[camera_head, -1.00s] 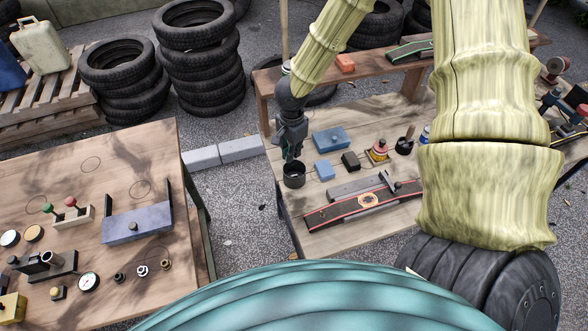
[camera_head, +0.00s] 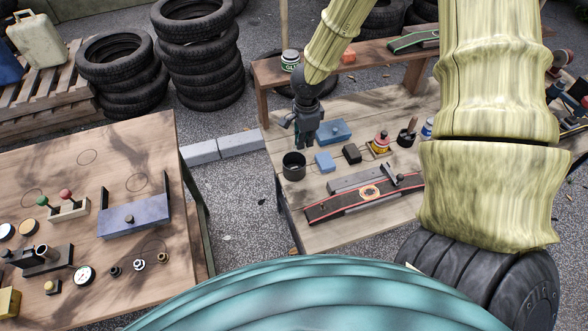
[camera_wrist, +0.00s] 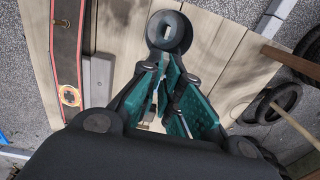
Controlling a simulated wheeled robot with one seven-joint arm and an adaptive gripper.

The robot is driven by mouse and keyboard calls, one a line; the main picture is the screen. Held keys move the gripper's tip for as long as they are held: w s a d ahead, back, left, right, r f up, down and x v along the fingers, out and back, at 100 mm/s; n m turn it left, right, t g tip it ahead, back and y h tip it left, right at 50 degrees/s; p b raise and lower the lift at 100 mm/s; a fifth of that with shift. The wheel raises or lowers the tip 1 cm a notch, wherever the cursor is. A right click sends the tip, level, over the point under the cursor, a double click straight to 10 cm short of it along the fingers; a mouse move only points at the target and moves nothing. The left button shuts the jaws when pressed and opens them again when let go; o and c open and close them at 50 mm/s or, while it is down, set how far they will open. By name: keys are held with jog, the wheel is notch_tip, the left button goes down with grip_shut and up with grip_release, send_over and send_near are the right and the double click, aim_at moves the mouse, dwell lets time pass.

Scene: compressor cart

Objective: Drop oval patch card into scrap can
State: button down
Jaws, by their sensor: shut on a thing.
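My gripper (camera_head: 303,142) is above the wooden bench, just behind and right of the dark round scrap can (camera_head: 294,166). In the wrist view the green-padded fingers (camera_wrist: 170,75) are nearly together, and the can (camera_wrist: 169,32) lies beyond their tips. A pale spot shows inside the can's opening; I cannot tell what it is. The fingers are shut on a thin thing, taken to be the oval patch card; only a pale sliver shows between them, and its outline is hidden.
A blue block (camera_head: 325,162), a black block (camera_head: 352,153) and a blue box (camera_head: 333,130) stand right of the can. A red-edged strip (camera_head: 340,203) with a round patch lies at the bench front.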

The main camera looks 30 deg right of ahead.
jog(key=shift+f+b, duration=0.7)
jog(key=shift+f, duration=0.15)
jog(key=c, duration=1.5)
grip_release()
jog(key=shift+c, duration=0.2)
jog(key=shift+r, duration=0.1)
notch_tip(320, 180, up, 12)
jog(key=shift+s, duration=0.2)
